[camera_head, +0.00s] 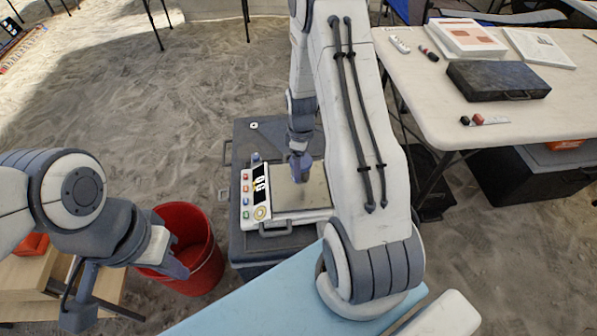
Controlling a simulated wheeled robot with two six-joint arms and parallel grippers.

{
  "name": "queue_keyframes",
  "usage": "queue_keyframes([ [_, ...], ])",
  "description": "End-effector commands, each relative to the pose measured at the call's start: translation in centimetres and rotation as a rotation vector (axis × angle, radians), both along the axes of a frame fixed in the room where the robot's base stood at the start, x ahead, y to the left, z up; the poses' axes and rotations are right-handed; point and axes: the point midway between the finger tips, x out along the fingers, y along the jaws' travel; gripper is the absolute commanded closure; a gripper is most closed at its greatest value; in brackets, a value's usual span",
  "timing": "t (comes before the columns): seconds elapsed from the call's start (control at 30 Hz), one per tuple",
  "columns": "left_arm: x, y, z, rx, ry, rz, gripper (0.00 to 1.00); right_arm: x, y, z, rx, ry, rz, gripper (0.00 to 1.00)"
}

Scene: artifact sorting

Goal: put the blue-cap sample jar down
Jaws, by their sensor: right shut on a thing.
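My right gripper (299,168) reaches down from above over the bare metal plate (312,192) of a white device with coloured buttons. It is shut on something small. That would be the blue-cap sample jar, but the fingers and arm hide it and I cannot make out its cap or body. I cannot tell whether it touches the plate. A small dark blue-topped knob or cap (256,158) shows at the device's upper left corner. My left gripper (176,267) is over the red bucket's near left side; its finger opening cannot be made out.
The device stands on a dark grey case (252,130) on sand. A red bucket (203,256) stands left of it. A light blue surface (235,308) lies in front. At right, a pale table (420,88) holds a black case (497,80) and papers.

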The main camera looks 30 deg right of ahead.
Motion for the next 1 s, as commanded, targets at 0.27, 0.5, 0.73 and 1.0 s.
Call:
queue_keyframes([
  [0.27, 0.0, 0.0, -0.3, 0.000, 0.000, 0.000, 1.00, 1.3, 0.0, -1.7, 0.002, 0.003, -0.001, 0.88],
  [0.5, 0.0, 0.0, -0.8, 0.000, 0.000, 0.000, 1.00, 1.3, 0.0, -4.8, 0.001, 0.001, -0.001, 0.88],
  [0.73, 0.0, 0.0, -0.7, 0.000, 0.000, 0.000, 1.00, 1.3, 0.0, -4.8, -0.001, -0.001, -0.001, 0.88],
  [1.0, 0.0, 0.0, -0.9, 0.000, 0.000, 0.000, 1.00, 1.3, 0.0, -5.1, 0.000, 0.000, -0.001, 0.00],
])
